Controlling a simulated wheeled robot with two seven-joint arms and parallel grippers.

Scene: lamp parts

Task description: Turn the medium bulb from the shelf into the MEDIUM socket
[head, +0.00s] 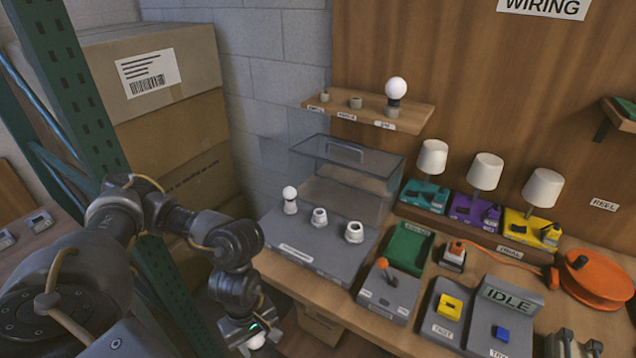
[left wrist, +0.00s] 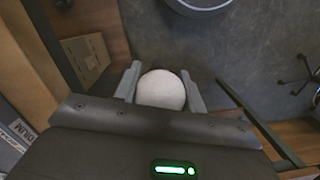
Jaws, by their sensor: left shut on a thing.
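My left gripper (head: 252,336) is shut on a white round bulb (head: 257,343), low in front of the bench. The left wrist view shows the bulb (left wrist: 161,90) between the two grey fingers (left wrist: 160,84); its base is hidden. The grey socket block (head: 285,251) on the bench has three sockets. A small bulb (head: 290,193) stands in the left one; the middle socket (head: 319,217) and right socket (head: 354,233) are empty. My right gripper is not in view.
Right of the block are a grey box with an orange lever (head: 388,290), a green tray (head: 410,247), three lamps (head: 485,171) and an orange reel (head: 597,277). Stacked cartons (head: 165,100) and a green rack post stand left.

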